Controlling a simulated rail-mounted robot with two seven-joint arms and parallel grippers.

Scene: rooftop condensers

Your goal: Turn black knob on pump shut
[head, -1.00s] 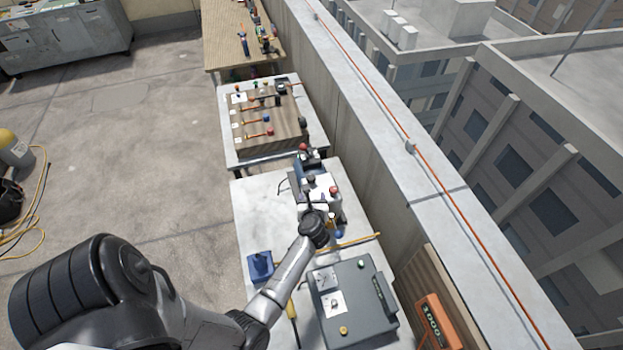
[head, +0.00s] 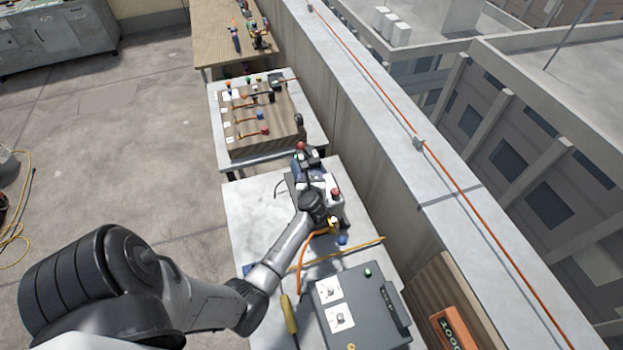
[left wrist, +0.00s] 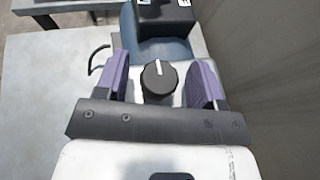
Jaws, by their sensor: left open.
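The pump (head: 337,206) stands on the white table near the parapet wall, with a red knob (head: 335,192) on its top right. In the left wrist view the black knob (left wrist: 158,80) sits on the pump's pale housing, its white pointer line aimed up and slightly left in the picture. My left gripper (left wrist: 162,78) is open, with one purple finger on each side of the black knob and a gap on both sides. In the head view my left wrist (head: 312,200) covers the knob and most of the pump's near side. My right gripper is not in view.
A grey control box (head: 360,305) lies at the table's near end. A second table (head: 222,152) with a valve board stands beyond. The parapet (head: 415,180) bounds the right.

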